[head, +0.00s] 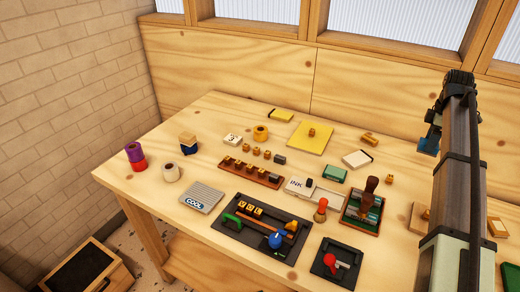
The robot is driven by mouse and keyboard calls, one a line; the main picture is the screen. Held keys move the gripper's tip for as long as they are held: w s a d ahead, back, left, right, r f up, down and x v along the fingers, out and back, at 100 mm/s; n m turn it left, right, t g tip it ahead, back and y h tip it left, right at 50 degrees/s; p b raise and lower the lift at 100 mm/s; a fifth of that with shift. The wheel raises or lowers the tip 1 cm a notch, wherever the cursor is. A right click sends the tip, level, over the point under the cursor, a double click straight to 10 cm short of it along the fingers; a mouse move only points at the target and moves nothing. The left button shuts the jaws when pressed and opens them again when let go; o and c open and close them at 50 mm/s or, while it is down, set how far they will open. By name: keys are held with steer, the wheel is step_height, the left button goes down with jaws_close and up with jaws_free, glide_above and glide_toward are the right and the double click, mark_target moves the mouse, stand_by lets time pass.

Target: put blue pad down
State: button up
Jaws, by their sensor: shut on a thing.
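The blue pad (427,147) shows as a small blue block at the right, just left of my arm. My gripper (432,132) is shut on it, with the pad at its fingertips. The pad appears to be held above the back right of the table (405,208); its height over the wood is hard to judge. My arm hides the table and anything behind it on the right.
A green pad (335,174), a white pad (357,159) and a yellow sheet (310,137) lie left of my gripper. A stamp tray (352,217), a black panel (247,240) and a red-lever panel (323,270) stand nearer.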

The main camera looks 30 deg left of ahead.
steer(key=s+a+n, duration=0.2)
steer(key=a+n, duration=0.1)
steer(key=a, duration=1.5)
steer(key=s+a+n, duration=0.5)
steer(key=s+a, duration=0.3)
steer(key=a, duration=0.9)
steer(key=s+a+n, duration=0.5)
steer(key=s+a, duration=0.3)
steer(key=a, duration=0.8)
steer(key=s+a+n, duration=0.5)
steer(key=s+a, duration=0.2)
steer(key=a, duration=1)
steer(key=shift+s+a+f, duration=0.1)
steer(key=shift+f, duration=4.8)
steer(key=o, duration=1)
steer(key=shift+f, duration=0.1)
steer(key=shift+o, duration=0.2)
